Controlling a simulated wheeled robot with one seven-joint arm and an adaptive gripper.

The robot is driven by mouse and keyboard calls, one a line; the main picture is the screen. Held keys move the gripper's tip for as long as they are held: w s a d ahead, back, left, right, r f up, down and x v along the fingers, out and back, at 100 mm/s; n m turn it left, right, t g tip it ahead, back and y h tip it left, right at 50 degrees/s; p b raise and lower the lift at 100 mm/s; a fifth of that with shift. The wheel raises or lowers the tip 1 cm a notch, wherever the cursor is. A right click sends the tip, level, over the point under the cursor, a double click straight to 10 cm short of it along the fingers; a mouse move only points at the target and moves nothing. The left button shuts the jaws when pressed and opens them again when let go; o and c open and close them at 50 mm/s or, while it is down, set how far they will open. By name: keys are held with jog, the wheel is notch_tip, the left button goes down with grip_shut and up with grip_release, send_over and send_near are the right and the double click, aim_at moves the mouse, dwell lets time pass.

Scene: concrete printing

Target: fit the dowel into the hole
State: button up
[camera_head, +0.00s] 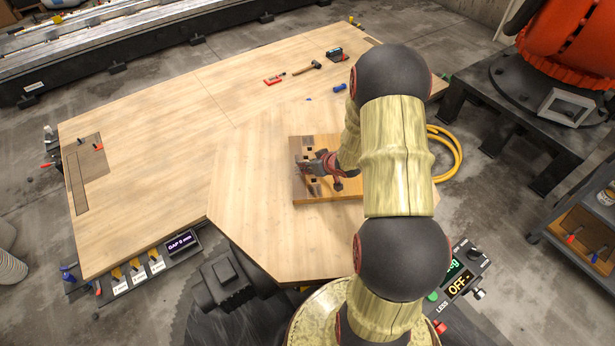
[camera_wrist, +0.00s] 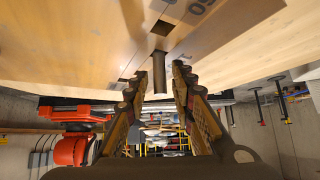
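A wooden block (camera_head: 340,193) with dark square holes lies on the light wood table. One square hole (camera_wrist: 161,28) shows in the wrist view, near dark printed marks. The brown dowel (camera_wrist: 159,75) shows in the wrist view with one end against the block; I cannot tell whether that end sits in a hole. My gripper (camera_wrist: 159,70) has a finger on each side of the dowel, with a visible gap on both sides, so it is open. In the head view my gripper (camera_head: 318,167) is low over the block, and the dowel cannot be made out.
The wide table (camera_head: 170,150) is mostly clear left of the block. A hammer (camera_head: 307,68) and a red-handled tool (camera_head: 274,79) lie at the back. A control box (camera_head: 462,277) stands at the lower right.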

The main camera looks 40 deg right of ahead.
jog(key=shift+o, duration=0.5)
jog(key=shift+s, duration=0.1)
jog(key=v, duration=1.1)
jog(key=shift+s+r, duration=0.25)
jog(key=shift+r, duration=0.05)
